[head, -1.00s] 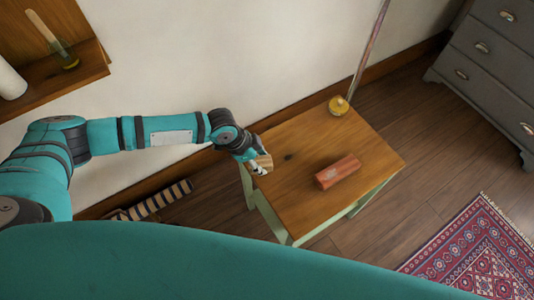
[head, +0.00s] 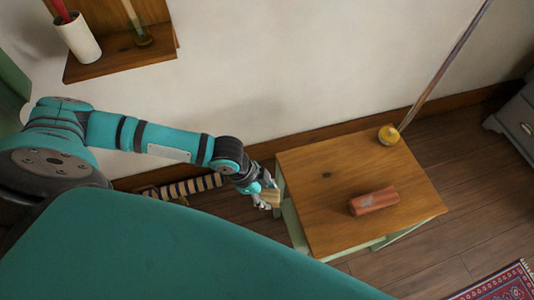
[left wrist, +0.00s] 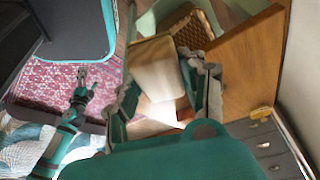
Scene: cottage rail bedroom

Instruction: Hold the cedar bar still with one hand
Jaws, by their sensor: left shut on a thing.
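A reddish-brown bar with a pale patch, which I take for the cedar bar (head: 374,201), lies flat on the wooden table (head: 320,215), right of its middle. My left gripper (head: 266,198) is beside the table's left edge, apart from that bar. It is shut on a pale tan block (head: 271,196), which also shows between the fingers in the left wrist view (left wrist: 156,68). My right gripper (left wrist: 82,92) shows small in the left wrist view, above the patterned rug and away from the table. Its opening is too small to judge.
A wall shelf (head: 110,62) holds a white cup (head: 78,38). A grey dresser (head: 518,120) stands at right. The tabletop around the bar is clear.

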